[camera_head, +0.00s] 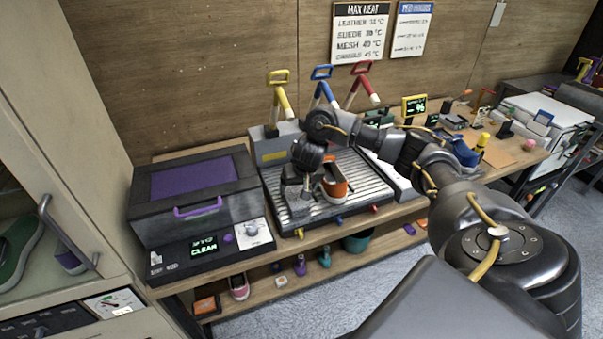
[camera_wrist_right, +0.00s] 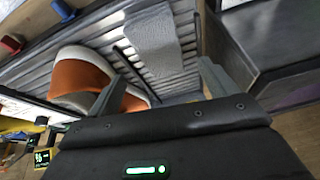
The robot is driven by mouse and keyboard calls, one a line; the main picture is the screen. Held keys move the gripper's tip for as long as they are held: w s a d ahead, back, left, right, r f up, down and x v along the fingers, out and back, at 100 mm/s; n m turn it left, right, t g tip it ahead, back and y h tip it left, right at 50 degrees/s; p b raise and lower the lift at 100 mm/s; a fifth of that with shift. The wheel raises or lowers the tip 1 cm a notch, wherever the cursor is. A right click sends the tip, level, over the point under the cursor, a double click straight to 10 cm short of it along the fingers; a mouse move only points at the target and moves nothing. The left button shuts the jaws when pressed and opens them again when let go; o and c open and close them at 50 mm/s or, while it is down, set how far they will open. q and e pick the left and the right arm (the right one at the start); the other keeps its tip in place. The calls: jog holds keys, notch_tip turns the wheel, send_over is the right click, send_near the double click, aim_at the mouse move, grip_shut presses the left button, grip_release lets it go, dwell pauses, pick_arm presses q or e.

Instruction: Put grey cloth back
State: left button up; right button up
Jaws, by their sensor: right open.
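The grey cloth (camera_wrist_right: 158,42) lies on the slatted metal tray (camera_wrist_right: 185,15) in the right wrist view, next to an orange and white sneaker (camera_wrist_right: 80,75). The sneaker also shows on the tray in the head view (camera_head: 337,187). My right gripper (camera_wrist_right: 160,85) is open and empty, with its two fingers apart; the cloth lies beyond the gap between them. One finger overlaps the sneaker in the picture; I cannot tell if they touch. In the head view my right gripper (camera_head: 297,190) hangs over the tray's left part, and the cloth is hard to make out there. My left gripper is not in view.
A dark box with a purple window (camera_head: 194,181) stands left of the tray. Yellow, blue and red handles (camera_head: 322,73) rise behind it. A lower shelf (camera_head: 265,287) holds small items. A cabinet with shoes (camera_head: 22,245) is at far left.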

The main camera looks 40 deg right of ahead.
jog(key=p+v, duration=0.1)
jog(key=v, duration=0.3)
jog(key=shift+s+r+p, duration=0.2)
jog(key=shift+r+p, duration=0.15)
